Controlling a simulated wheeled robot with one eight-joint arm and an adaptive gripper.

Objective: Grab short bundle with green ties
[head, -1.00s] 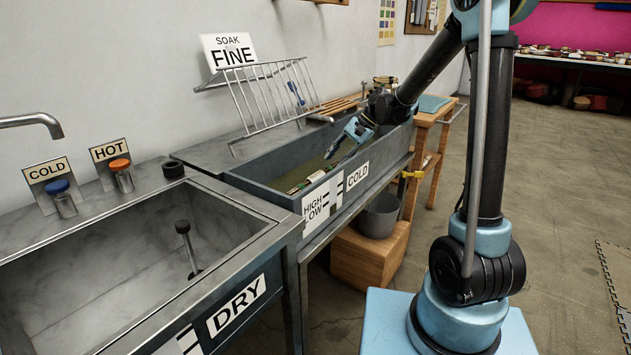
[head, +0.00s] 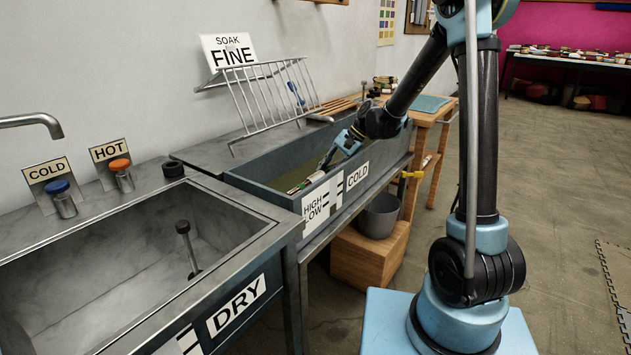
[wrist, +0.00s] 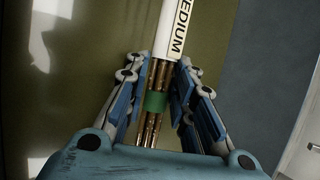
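A slim bundle of brown canes (wrist: 152,128) with a green tie (wrist: 155,102) lies between the two fingers of my gripper (wrist: 160,75) in the wrist view. A white sleeve marked MEDIUM (wrist: 175,30) continues from its far end. The fingers stand on either side of the canes, with narrow gaps seeming to show, so the gripper looks open. In the head view, my gripper (head: 326,164) reaches down into the soaking trough (head: 262,186). The bundle (head: 308,181) shows partly there, near the front wall; the fingers hide the rest.
The trough's walls surround my gripper, with the front wall close by. A wire rack (head: 270,95) leans above the trough's back left. An empty dry sink (head: 140,265) is at left. A wooden stand (head: 425,118) is beyond the trough.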

